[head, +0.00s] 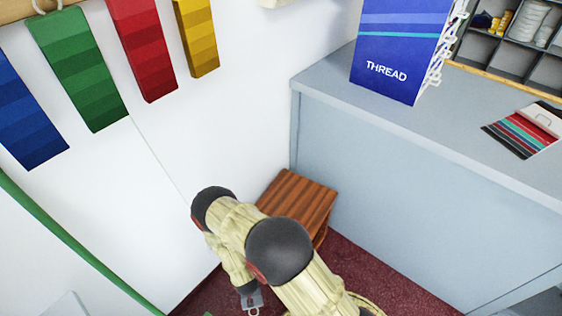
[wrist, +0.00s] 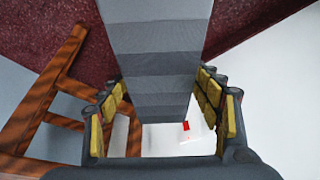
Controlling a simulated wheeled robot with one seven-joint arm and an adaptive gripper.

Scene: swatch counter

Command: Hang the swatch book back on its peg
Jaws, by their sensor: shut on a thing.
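A grey swatch book (wrist: 155,45), banded in several shades of grey, runs between the fingers of my gripper (wrist: 162,98) in the wrist view. The finger pads are shut on its sides. In the head view a small grey piece with a ring (head: 251,301) shows at the bottom edge, beside the end of my arm; most of the book is hidden there. Blue (head: 25,115), green (head: 82,70), red (head: 142,48) and yellow (head: 197,36) swatch books hang on the wall at upper left. No bare peg shows clearly.
A wooden stool (head: 298,195) stands behind my arm, against a grey counter (head: 400,145). A blue THREAD box (head: 398,45), a colour card (head: 525,130) and a compartment tray (head: 490,50) are on the counter. A green hose-like line (head: 75,240) crosses at lower left.

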